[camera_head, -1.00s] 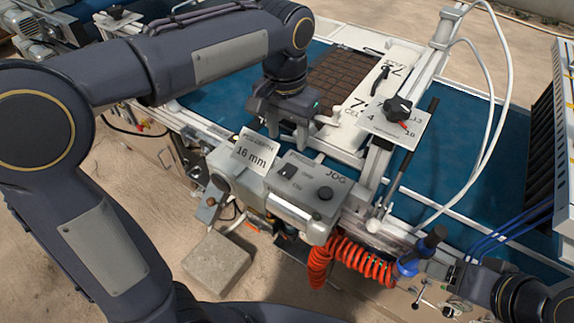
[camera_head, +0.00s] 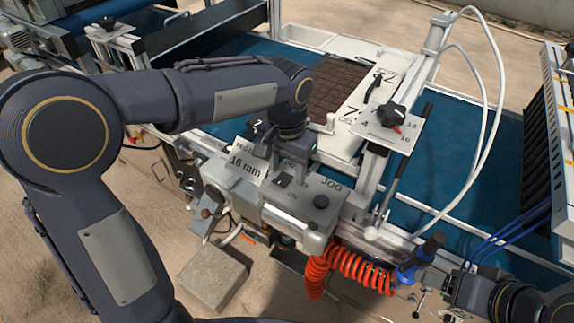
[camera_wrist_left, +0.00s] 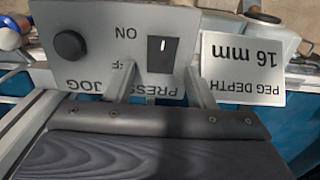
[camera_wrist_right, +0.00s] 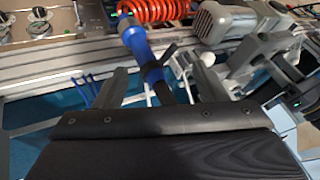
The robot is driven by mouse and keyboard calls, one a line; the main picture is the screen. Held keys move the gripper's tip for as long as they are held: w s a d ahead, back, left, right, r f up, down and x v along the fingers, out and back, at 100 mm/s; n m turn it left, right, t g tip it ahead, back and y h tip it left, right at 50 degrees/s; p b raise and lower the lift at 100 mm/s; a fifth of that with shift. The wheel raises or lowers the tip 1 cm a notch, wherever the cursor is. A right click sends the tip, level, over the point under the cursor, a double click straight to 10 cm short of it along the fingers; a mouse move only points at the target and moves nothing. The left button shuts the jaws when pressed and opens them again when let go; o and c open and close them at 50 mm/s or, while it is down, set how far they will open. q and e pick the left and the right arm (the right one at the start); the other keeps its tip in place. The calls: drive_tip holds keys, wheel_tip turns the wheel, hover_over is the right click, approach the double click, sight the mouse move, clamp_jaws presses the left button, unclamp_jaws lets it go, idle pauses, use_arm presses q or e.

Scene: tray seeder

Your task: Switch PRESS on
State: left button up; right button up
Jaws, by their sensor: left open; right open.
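The grey control panel (camera_head: 300,203) carries the black PRESS rocker switch (camera_head: 281,181) and a round black JOG button (camera_head: 320,201). In the left wrist view the PRESS switch (camera_wrist_left: 160,57) has a white mark; ON is lettered beside one end, and the OFF lettering is partly hidden by a finger. I cannot tell its position for certain. My left gripper (camera_head: 277,166) is open over the panel's far edge, its fingers (camera_wrist_left: 161,86) either side of the PRESS lettering, just short of the switch. My right gripper (camera_wrist_right: 160,80) is open, away from the panel.
The PEG DEPTH 16 mm sign (camera_head: 245,162) stands left of the switch. A blue-handled tool (camera_wrist_right: 136,45) and red coiled hose (camera_head: 345,268) are near my right gripper. A dial plate (camera_head: 390,128) stands behind the panel. A brown cell tray (camera_head: 338,85) lies on the blue belt.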

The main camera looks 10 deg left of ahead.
use_arm(q)
drive_tip(key=c, duration=1)
drive_tip(key=t+b, duration=0.1)
drive_tip(key=b, duration=0.1)
drive_tip(key=t+b, duration=0.1)
drive_tip(key=b, duration=0.1)
drive_tip(key=s+t+h+b, duration=0.1)
drive_tip(key=b, duration=0.1)
drive_tip(key=shift+a+f+t, duration=0.1)
drive_tip(key=shift+a+t, duration=0.15)
drive_tip(key=shift+t, duration=0.05)
drive_tip(key=shift+s+r+t+h+b, duration=0.25)
drive_tip(key=shift+t+b, duration=0.25)
drive_tip(key=shift+b, duration=0.3)
drive_tip(key=shift+r, duration=0.15)
drive_tip(key=o, duration=1)
drive_tip(key=shift+r, duration=0.1)
